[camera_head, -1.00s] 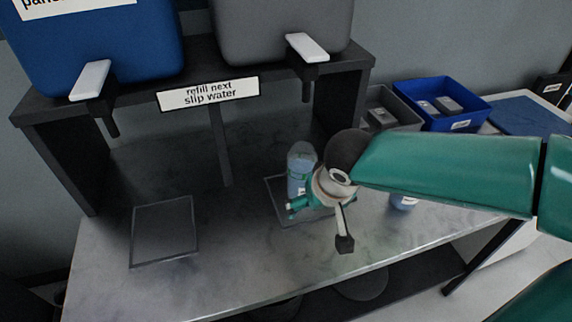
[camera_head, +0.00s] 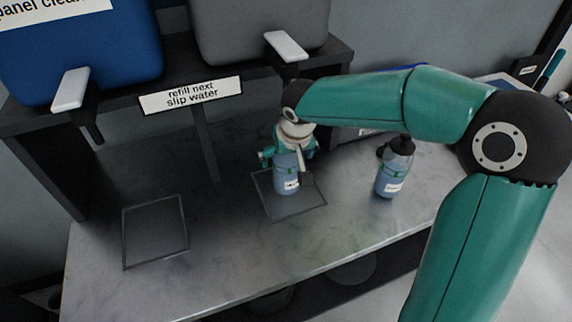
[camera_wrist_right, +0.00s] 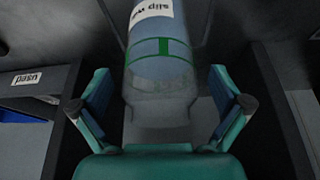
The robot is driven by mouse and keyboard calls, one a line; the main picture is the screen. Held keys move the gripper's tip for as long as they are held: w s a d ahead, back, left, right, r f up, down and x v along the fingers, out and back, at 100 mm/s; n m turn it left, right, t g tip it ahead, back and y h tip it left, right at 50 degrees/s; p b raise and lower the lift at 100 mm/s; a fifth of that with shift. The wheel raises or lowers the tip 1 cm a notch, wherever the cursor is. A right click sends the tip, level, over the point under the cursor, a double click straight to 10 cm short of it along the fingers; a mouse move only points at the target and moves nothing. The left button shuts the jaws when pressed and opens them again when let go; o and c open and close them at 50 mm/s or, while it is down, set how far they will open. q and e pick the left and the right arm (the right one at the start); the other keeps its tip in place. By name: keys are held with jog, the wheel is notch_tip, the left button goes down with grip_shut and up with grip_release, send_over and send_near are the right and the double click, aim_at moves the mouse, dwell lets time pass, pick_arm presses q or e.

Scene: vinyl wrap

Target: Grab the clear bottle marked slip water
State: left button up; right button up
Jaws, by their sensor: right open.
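The clear bottle (camera_head: 287,180) with blue liquid stands upright on the right square marked outline of the bench, below the grey tank. In the right wrist view the bottle (camera_wrist_right: 160,70) shows a green band and a white label that begins "slip". My right gripper (camera_head: 286,160) is around the bottle's upper part in the head view. In the right wrist view its fingers (camera_wrist_right: 160,105) are spread on both sides of the bottle, with gaps visible. My left gripper is in neither view.
A second bottle (camera_head: 393,175) with a black top stands to the right on the bench. A blue tank (camera_head: 70,45) and a grey tank (camera_head: 240,30) with white levers sit on the dark stand. The left square outline (camera_head: 155,230) is empty.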

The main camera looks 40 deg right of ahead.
jog(key=shift+w+f, duration=0.25)
jog(key=shift+f, duration=0.3)
jog(key=c, duration=1.5)
jog(key=shift+c, duration=0.9)
jog(key=shift+r, duration=0.15)
